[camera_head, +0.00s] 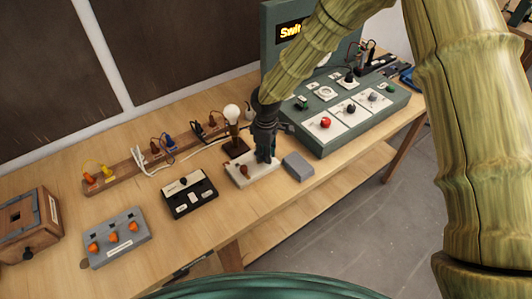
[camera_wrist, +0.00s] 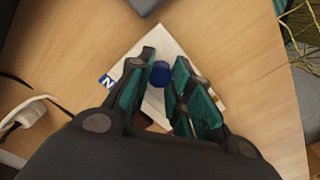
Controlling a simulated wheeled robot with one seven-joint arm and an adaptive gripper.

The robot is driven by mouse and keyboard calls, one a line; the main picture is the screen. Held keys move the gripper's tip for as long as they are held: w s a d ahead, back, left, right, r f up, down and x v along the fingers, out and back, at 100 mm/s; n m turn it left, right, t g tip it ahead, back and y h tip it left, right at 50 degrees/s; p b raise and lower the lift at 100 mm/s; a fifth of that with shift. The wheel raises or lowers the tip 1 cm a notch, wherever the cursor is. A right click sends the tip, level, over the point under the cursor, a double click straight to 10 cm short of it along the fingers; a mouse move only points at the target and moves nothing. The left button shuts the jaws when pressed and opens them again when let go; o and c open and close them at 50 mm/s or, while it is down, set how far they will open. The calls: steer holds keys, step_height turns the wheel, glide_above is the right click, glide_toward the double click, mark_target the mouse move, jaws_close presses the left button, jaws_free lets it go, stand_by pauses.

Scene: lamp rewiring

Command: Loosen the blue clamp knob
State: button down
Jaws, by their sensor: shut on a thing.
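The blue clamp knob (camera_wrist: 160,75) sits on a small white board (camera_wrist: 177,42) in the wrist view. A blue label with a white N (camera_wrist: 107,81) is on the board's left corner. My gripper (camera_wrist: 164,66) has its teal-padded fingers on either side of the knob, shut on it. In the head view my gripper (camera_head: 265,157) points down onto the white board (camera_head: 240,181), and the blue knob is hidden behind the fingers. A brown knob (camera_head: 244,170) shows on the board beside my gripper.
A lamp with a bulb (camera_head: 231,112) stands just behind the board. A grey block (camera_head: 298,166) is close on its right, a black switch box (camera_head: 188,197) on its left. A green panel (camera_head: 318,139) stands further right.

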steer(key=c, duration=1.3)
jaws_free()
steer(key=shift+o, duration=0.2)
steer(key=shift+r, duration=0.15)
step_height(320, 180, up, 12)
